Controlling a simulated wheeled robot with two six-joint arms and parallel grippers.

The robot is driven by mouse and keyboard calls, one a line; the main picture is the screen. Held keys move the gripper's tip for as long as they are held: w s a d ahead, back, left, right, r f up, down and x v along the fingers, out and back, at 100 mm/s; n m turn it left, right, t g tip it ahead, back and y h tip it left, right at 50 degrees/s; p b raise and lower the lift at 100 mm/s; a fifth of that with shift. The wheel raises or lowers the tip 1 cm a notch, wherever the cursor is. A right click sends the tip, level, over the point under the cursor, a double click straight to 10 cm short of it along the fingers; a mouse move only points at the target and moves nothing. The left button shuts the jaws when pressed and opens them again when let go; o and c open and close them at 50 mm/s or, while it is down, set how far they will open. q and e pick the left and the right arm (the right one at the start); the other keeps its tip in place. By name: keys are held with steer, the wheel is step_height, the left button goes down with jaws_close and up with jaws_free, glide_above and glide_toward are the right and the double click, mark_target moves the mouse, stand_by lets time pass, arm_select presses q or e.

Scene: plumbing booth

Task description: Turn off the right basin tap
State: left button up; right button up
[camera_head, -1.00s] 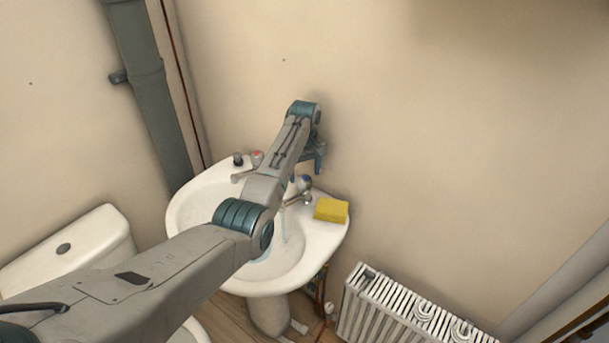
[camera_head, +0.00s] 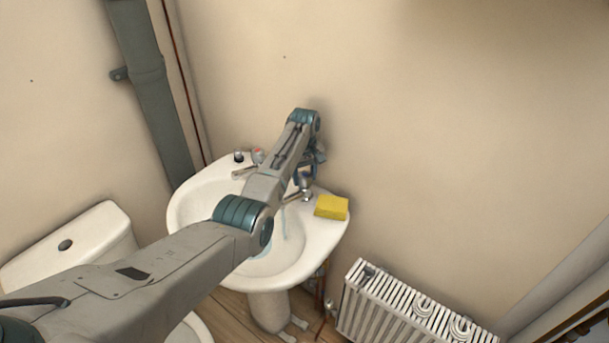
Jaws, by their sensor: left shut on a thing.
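The right basin tap (camera_head: 305,193) stands on the back right rim of the white basin (camera_head: 187,208). A thin stream of water (camera_head: 284,224) shows below its spout. My left gripper (camera_head: 307,173) points down over this tap and is shut on its handle; my own arm partly hides the jaws. My right gripper is not in view.
A yellow sponge (camera_head: 331,207) lies on the rim close to the right of the tap. A white radiator (camera_head: 400,310) stands at lower right, a toilet (camera_head: 75,250) at left. The wall is close behind.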

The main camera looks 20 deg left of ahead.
arm_select(q)
steer(key=shift+r, duration=0.1)
steer(key=m+p, duration=0.2)
steer(key=m, duration=0.2)
steer(key=shift+r, duration=0.1)
steer(key=m+p, duration=0.2)
steer(key=m, duration=0.4)
steer(key=shift+w, duration=0.1)
steer(key=m+p, duration=0.1)
steer(key=m, duration=0.5)
steer(key=shift+d+m, duration=0.15)
steer(key=shift+m, duration=0.25)
steer(key=m+p, duration=0.1)
steer(key=m, duration=0.5)
steer(key=shift+m, duration=0.3)
steer(key=o, duration=1)
